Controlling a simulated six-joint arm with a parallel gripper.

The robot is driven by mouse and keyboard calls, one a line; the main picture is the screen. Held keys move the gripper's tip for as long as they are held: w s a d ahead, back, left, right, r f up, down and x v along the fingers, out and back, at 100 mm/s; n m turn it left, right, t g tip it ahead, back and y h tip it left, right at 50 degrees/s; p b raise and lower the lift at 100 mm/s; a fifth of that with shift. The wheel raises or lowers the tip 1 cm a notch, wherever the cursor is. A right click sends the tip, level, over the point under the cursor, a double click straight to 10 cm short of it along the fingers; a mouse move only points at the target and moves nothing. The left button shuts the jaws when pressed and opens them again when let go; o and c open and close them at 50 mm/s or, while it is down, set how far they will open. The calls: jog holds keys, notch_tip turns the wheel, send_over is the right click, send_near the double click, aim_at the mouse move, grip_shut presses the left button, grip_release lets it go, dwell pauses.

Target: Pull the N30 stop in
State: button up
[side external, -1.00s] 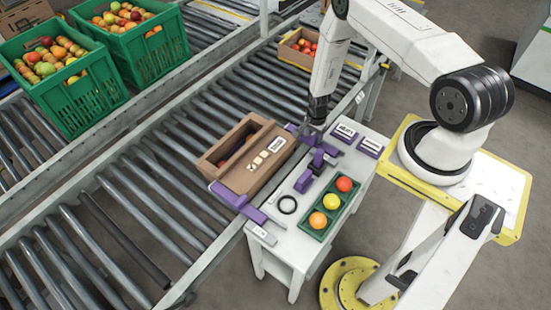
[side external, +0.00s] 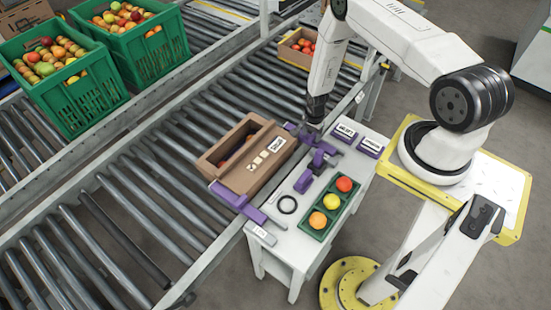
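Two purple sliding stops reach from the small white table over the roller conveyor, one at each end of an open cardboard box (side external: 258,172). The far stop (side external: 294,129) lies by the box's upper right end. The near stop (side external: 236,199) lies by its lower left end, with a small white label (side external: 264,234) at its table end. The lettering is too small to read, so I cannot tell which is N30. My gripper (side external: 314,127) points down at the table end of the far stop, touching or just above it. Its fingers are too small and dark to read.
Green crates (side external: 150,55) stand on the far conveyor.

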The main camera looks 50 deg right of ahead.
jog(key=shift+s, duration=0.3)
jog(key=shift+w+a+r, duration=0.1)
jog(key=shift+r, duration=1.95)
notch_tip(320, 180, up, 7)
jog(key=shift+r, duration=0.1)
dwell(0.5)
jog(key=w+a+r+n+t, duration=0.1)
jog(key=a+r+n, duration=0.4)
jog(key=r, duration=0.3)
jog(key=w+a+r+n, duration=0.1)
jog(key=a+r+n, duration=0.35)
jog(key=r, duration=0.45)
jog(key=s+a+r+n+t, duration=0.1)
jog(key=s+a+r+n, duration=0.7)
jog(key=a+r, duration=0.1)
jog(key=shift+s+a+r+t, duration=0.2)
jog(key=shift+r+t, duration=0.1)
jog(key=shift+r, duration=0.15)
